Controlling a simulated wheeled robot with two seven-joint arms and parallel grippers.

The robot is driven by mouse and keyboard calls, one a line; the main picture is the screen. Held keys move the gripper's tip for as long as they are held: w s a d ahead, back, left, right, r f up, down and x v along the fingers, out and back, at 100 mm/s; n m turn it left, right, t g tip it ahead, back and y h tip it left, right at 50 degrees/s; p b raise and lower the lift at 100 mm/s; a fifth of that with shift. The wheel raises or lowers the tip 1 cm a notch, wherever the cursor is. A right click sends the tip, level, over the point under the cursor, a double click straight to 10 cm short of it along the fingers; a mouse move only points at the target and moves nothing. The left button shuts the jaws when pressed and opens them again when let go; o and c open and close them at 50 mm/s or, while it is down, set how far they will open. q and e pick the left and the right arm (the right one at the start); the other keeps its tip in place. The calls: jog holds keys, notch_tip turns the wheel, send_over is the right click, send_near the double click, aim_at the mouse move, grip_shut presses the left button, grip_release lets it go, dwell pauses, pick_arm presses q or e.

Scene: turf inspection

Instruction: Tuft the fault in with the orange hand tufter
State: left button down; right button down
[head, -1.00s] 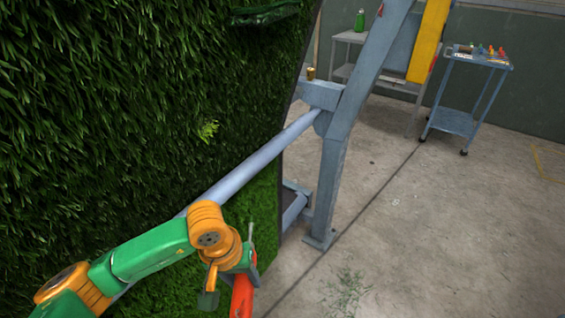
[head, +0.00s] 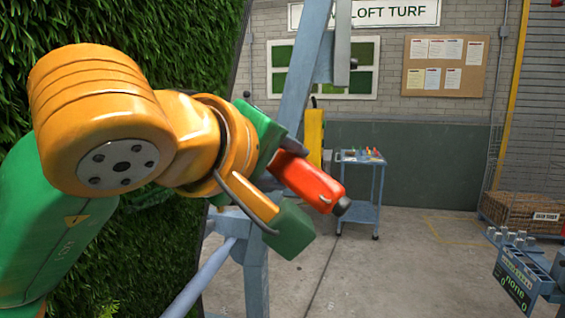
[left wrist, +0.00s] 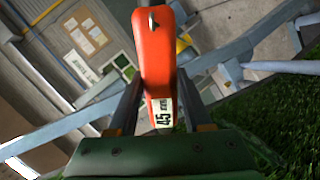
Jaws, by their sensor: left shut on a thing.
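My left gripper (head: 283,200) is shut on an orange-red hand tool, which I take to be the hand tufter (head: 312,182). The tool sticks out to the right, with a dark end. In the left wrist view the tufter (left wrist: 157,50) sits between the two fingers and carries a white label reading 45. The turf sheet (head: 200,45) hangs upright at the left, largely behind my left arm. The fault, a paler tuft spot earlier, does not show now. My right gripper is not in view.
A grey-blue frame (head: 255,280) with a roller bar stands by the turf edge. A blue trolley (head: 358,215) with small coloured items is at the back. A rack with a display reading "none" (head: 515,282) stands at lower right, a crate (head: 525,215) behind it. Floor between is clear.

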pick_arm(q)
jog(key=w+a+r, duration=0.1)
jog(key=w+a, duration=0.1)
jog(key=a, duration=0.5)
jog(key=shift+w+r+p, duration=0.25)
jog(key=shift+r+p, duration=0.1)
jog(key=shift+r, duration=0.05)
jog(key=shift+d, duration=0.1)
jog(key=shift+s, duration=0.25)
jog(key=shift+w+a+r, duration=0.2)
jog(key=shift+a, duration=0.3)
jog(key=shift+w+a+r+p, duration=0.15)
jog(key=shift+w+r+p, duration=0.25)
jog(key=shift+p, duration=0.4)
dwell(0.7)
jog(key=shift+w+d+r+p, duration=0.1)
jog(key=shift+w+d+p, duration=0.3)
jog(key=shift+w+p, duration=0.35)
